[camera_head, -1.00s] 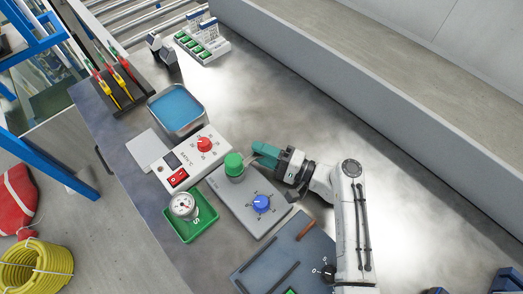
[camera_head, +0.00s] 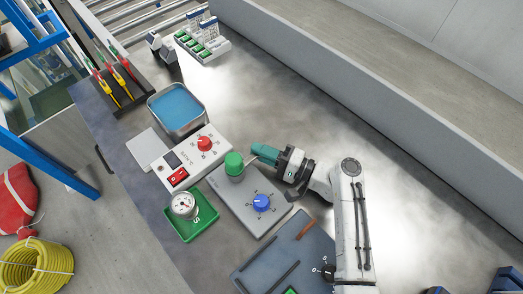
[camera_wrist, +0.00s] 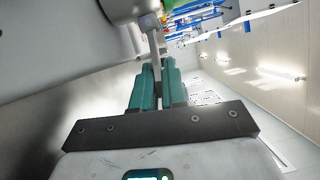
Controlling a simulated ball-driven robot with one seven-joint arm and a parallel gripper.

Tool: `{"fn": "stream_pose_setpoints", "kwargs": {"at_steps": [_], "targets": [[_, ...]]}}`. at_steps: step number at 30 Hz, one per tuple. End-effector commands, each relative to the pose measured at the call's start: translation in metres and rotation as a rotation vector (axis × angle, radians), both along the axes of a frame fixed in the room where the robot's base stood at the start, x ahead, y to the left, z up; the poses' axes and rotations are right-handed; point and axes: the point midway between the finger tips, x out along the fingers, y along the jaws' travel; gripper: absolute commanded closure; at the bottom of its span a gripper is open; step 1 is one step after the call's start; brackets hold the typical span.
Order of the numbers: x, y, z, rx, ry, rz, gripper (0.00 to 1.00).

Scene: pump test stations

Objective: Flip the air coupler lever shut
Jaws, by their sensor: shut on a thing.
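The air coupler looks to be the green-topped cylinder (camera_head: 234,165) standing on a grey plate with a blue dial. A slim grey lever (camera_wrist: 156,44) reaches from the cylinder's side to my fingers in the wrist view. My gripper (camera_head: 255,151) comes in from the right, beside the green top. Its teal fingers are shut on the lever, which shows between the fingertips in the wrist view (camera_wrist: 157,65). The cylinder's grey body (camera_wrist: 122,8) is cut off at the top of that view. In the head view the lever is mostly hidden by the fingers.
A white box with a red knob (camera_head: 204,144) and red switch stands left of the grey plate. A green tray (camera_head: 204,222) holds a round gauge (camera_head: 184,205). A tub of blue liquid (camera_head: 176,108) is behind.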

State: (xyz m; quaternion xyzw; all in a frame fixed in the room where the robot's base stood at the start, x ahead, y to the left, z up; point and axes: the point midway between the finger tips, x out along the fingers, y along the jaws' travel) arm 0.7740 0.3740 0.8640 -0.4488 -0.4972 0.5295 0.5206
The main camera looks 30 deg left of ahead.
Motion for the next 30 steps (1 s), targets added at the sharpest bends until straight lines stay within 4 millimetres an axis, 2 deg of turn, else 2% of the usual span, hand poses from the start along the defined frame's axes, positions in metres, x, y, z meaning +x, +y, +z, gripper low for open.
{"fn": "stream_pose_setpoints", "kwargs": {"at_steps": [11,30], "targets": [[-0.001,0.0,0.01,-0.058,-0.169,0.001,1.0],[-0.012,0.004,0.039,-0.255,-0.734,0.001,1.0]]}}
